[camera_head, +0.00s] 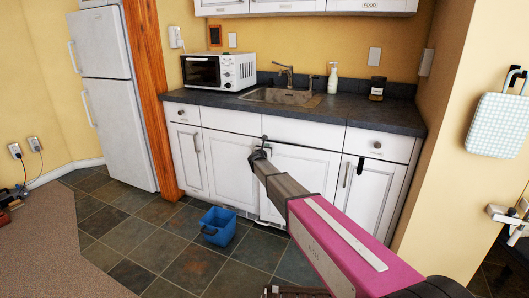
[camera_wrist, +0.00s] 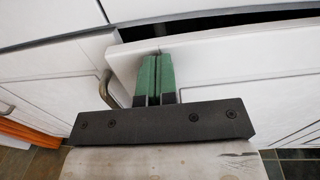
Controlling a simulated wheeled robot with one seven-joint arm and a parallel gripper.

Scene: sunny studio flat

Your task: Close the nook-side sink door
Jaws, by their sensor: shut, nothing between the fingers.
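Two white sink doors stand below the sink, a left one (camera_head: 228,165) and a right one (camera_head: 305,172). In the wrist view the right door (camera_wrist: 235,65) stands slightly ajar, with a dark gap along its top edge. The left door (camera_wrist: 60,75) sits farther back there, and a metal handle (camera_wrist: 107,88) shows beside it. My gripper (camera_head: 263,149) is at the upper left corner of the right door. In the wrist view its green fingers (camera_wrist: 157,60) are together and empty, against or just before the door face; contact is hard to tell.
A blue bin (camera_head: 218,226) stands on the tiled floor in front of the left sink door. The counter (camera_head: 225,100) above holds a microwave (camera_head: 218,71) and a sink (camera_head: 280,97). A white fridge (camera_head: 105,95) is at the left. Tiled floor is open before the cabinets.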

